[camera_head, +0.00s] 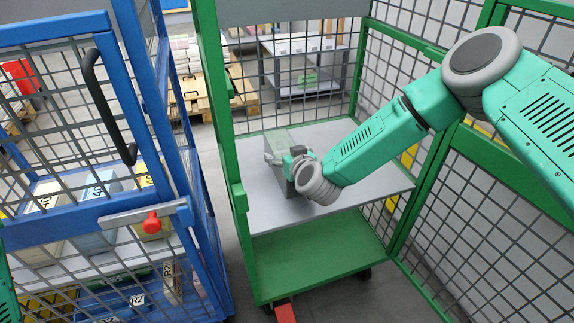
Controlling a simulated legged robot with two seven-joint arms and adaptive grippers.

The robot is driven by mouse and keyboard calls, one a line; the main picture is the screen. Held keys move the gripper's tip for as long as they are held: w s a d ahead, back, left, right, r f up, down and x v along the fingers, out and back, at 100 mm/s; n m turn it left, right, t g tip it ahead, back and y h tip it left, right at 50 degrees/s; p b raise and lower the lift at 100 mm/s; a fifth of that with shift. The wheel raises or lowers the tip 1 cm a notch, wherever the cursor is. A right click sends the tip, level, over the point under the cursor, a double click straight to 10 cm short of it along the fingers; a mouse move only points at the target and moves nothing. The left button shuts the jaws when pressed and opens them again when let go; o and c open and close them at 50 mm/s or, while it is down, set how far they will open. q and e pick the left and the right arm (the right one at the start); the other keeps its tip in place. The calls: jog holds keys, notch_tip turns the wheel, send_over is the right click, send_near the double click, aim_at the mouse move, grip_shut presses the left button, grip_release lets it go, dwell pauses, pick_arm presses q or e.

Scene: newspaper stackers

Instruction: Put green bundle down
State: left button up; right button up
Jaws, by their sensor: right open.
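A pale grey-green block (277,141), which looks like the green bundle, is on the grey shelf (335,137) of the green cage cart (213,100). My right gripper (273,158) is open at the near end of this block, low over the shelf. My wrist and gripper hide part of the block and of the shelf under it. I cannot tell whether the fingers still touch the block. My left gripper is not in view.
A blue cage cart (60,235) with labelled bundles stands at the left. The green cart's mesh walls and posts surround the shelf, above a green lower deck (320,255). A table (300,45) and pallet stand behind. The shelf's front right is clear.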

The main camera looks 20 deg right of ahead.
jog(key=shift+a+r, duration=0.1)
jog(key=shift+a, duration=0.35)
jog(key=c, duration=0.7)
jog(key=shift+d, duration=0.5)
jog(key=c, duration=1.1)
jog(key=shift+d, duration=0.15)
